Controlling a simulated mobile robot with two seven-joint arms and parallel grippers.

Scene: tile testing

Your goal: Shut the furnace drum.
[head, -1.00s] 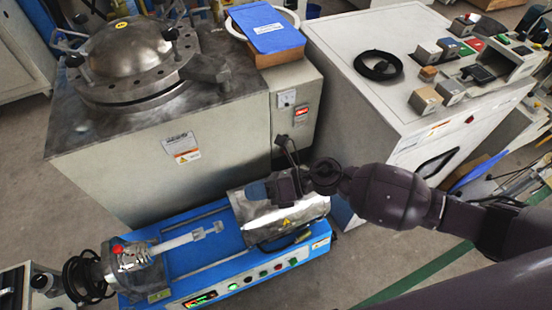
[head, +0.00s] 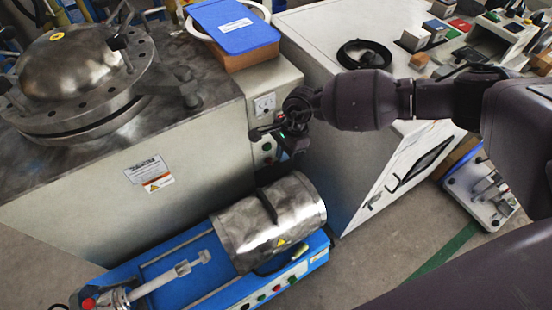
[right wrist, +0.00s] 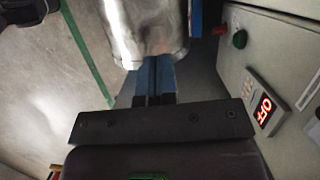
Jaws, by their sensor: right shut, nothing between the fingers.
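The furnace drum (head: 290,210) is a shiny metal cylinder lying on the blue furnace base (head: 205,300) at the lower middle of the head view. Its upper surface looks rounded, with a dark strip across it, and I see no open gap from here. My right gripper (head: 292,148) is above and behind the drum, apart from it in the head view. In the right wrist view the blue fingers (right wrist: 155,75) are together and empty, pointing toward the drum (right wrist: 145,28). My left gripper is not in view.
A large grey cabinet with a domed metal vessel (head: 80,70) stands behind the furnace. A white console (head: 340,185) stands to the right, under my right arm. A blue clipboard (head: 230,25) lies on a box at the back. Grey floor shows at the lower right.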

